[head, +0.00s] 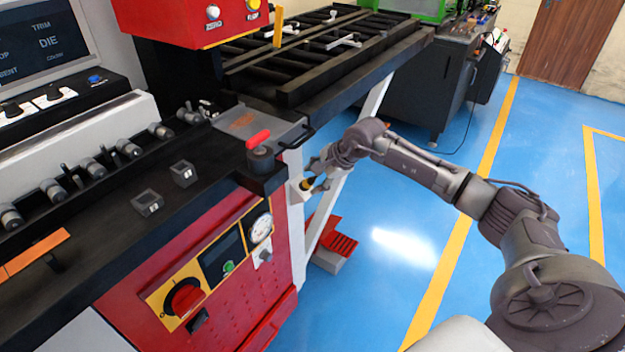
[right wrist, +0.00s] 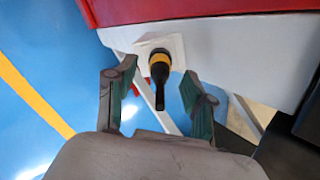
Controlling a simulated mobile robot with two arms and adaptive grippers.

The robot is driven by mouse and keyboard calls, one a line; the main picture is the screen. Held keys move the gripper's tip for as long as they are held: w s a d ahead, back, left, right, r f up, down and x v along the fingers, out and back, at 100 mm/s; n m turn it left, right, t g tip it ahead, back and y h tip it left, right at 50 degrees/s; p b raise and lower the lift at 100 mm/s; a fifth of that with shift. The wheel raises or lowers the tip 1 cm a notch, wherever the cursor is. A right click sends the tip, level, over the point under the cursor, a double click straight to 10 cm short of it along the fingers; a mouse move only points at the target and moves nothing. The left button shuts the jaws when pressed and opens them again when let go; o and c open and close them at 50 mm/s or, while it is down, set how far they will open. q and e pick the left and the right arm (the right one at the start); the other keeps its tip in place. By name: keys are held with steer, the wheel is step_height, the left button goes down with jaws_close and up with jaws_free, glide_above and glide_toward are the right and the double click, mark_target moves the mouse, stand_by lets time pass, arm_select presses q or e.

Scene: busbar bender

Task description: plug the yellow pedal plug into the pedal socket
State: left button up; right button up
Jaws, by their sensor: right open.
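The yellow pedal plug (right wrist: 160,68) is a black plug with a yellow band and a tapered black tail. It sits against a white square plate on the pale side of the machine, and its yellow part shows small in the head view (head: 306,185). My right gripper (head: 315,178) is at the machine's right corner. In the right wrist view its two fingers (right wrist: 157,82) are open on either side of the plug, with gaps showing. I cannot tell whether the plate is the pedal socket, as the plug's front end is hidden. My left gripper is out of view.
The red foot pedal (head: 340,243) is on the blue floor below my right gripper. The black roller table (head: 330,75) extends behind. Open floor lies to the right.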

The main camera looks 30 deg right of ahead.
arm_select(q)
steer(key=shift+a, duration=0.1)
arm_select(e)
steer(key=v, duration=0.6)
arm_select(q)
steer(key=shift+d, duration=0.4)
arm_select(e)
steer(key=shift+s, duration=0.15)
